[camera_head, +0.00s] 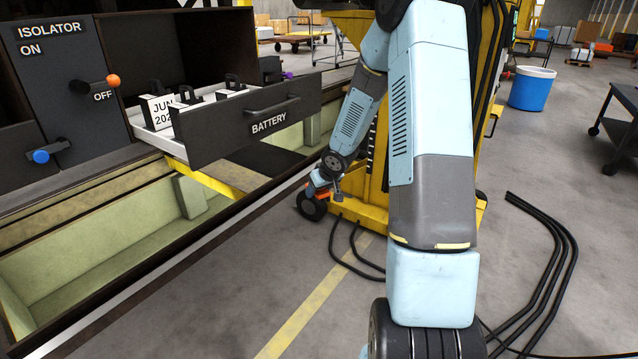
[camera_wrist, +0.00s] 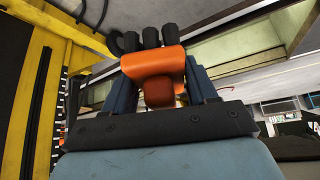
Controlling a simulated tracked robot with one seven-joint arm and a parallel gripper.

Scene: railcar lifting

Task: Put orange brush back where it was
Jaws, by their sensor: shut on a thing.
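The orange brush (camera_wrist: 152,65) is between the two fingers of my gripper (camera_wrist: 158,85) in the wrist view, with dark rounded parts at its far end. My gripper is shut on it. In the head view my gripper (camera_head: 321,184) hangs low, beside the yellow lifting jack (camera_head: 365,205), and a small orange part of the brush (camera_head: 321,193) shows there. I cannot tell from these views where the brush was kept before.
An open battery drawer (camera_head: 250,125) with several black-handled blocks juts out at the left, beside an isolator panel (camera_head: 65,90). Below is a railcar side sill (camera_head: 120,235). Black cables (camera_head: 545,260) lie on the floor at right. A blue bin (camera_head: 530,90) stands farther back.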

